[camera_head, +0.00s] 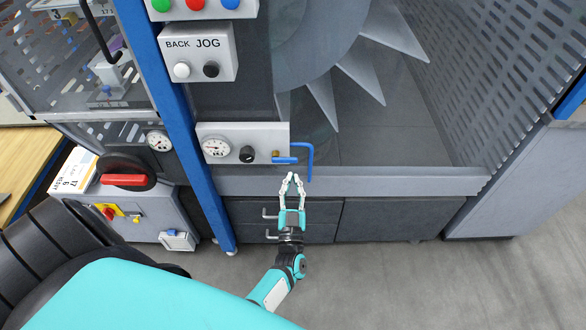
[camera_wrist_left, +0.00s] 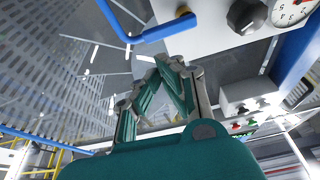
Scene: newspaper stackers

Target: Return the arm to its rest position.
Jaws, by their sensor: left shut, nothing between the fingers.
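My left gripper (camera_head: 292,180) is in the middle of the head view, in front of the grey machine's lower ledge. Its fingers are shut with nothing between them. In the left wrist view the gripper (camera_wrist_left: 165,75) shows close up, its teal fingers meeting near a blue bar. My left arm (camera_head: 270,290) reaches up from the bottom of the head view. The blue bent handle (camera_head: 310,160) is just beyond the fingertips and appears apart from them. My right gripper is not in view.
The machine's panel (camera_head: 270,138) carries a gauge (camera_head: 215,147) and a black knob (camera_head: 247,155). Above it is the BACK JOG box (camera_head: 223,53). Dark drawers (camera_head: 388,220) lie below the ledge. A red-handled switch (camera_head: 124,180) is at left. Grey floor (camera_head: 400,285) is clear in front.

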